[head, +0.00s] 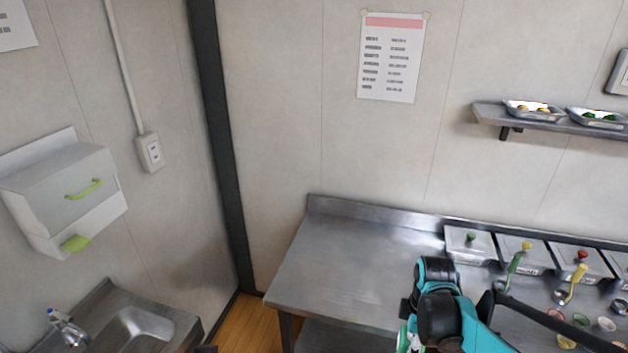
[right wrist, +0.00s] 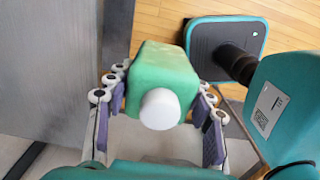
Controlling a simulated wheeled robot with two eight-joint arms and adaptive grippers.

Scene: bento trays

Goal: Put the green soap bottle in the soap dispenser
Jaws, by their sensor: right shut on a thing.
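The green soap bottle (right wrist: 165,75) with a round white cap shows in the right wrist view. My right gripper (right wrist: 160,88) is shut on it, with fingers on both of its sides. In the head view my right arm reaches in at the lower right, in front of the steel counter, and the gripper is mostly cut off by the bottom edge. The soap dispenser (head: 65,185) is a white box on the left wall, with a green handle on its front and a green part below. It is well to the left of my right arm. My left gripper does not show.
A steel sink (head: 140,325) with a tap (head: 65,325) stands below the dispenser. The steel counter (head: 350,260) is bare on its left, with lidded containers (head: 470,245) and ladles at the right. A wall shelf (head: 545,122) holds trays. Wooden floor (head: 245,318) separates sink and counter.

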